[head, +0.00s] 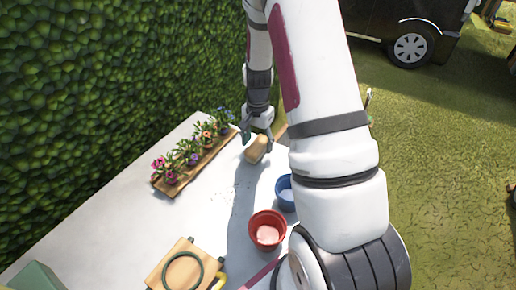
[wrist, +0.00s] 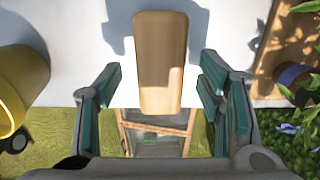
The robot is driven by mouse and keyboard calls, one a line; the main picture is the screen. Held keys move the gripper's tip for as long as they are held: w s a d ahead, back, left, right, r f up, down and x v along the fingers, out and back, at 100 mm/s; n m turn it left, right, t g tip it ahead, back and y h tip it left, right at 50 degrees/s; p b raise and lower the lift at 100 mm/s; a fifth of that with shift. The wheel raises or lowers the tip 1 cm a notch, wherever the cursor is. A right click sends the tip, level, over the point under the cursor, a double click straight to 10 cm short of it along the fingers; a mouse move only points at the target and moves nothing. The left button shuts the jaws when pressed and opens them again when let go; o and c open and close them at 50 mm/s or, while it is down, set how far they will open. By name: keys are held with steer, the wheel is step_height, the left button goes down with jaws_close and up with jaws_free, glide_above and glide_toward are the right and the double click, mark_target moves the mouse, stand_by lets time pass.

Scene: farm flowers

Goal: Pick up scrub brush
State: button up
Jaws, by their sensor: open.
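The scrub brush (head: 257,149) is a light wooden block lying on the pale table, near its far end. In the wrist view the brush (wrist: 160,50) lies lengthwise with its near end between my fingers. My gripper (head: 258,138) is over the brush in the head view. In the wrist view my gripper (wrist: 156,82) is open, with a teal-padded finger on each side of the brush and a gap on both sides. The brush's bristles are hidden beneath it.
A wooden tray (head: 172,188) of potted flowers stands left of the brush. A blue pot (head: 284,188) and a red pot (head: 267,232) stand nearer. A wooden board with a green ring (head: 184,270) lies at the front. A yellow pot (wrist: 22,85) shows in the wrist view.

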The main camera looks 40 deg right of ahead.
mark_target(258, 144)
steer(key=shift+f, duration=0.95)
steer(key=c, duration=1.3)
step_height(258, 144, up, 10)
steer(key=shift+r, duration=0.1)
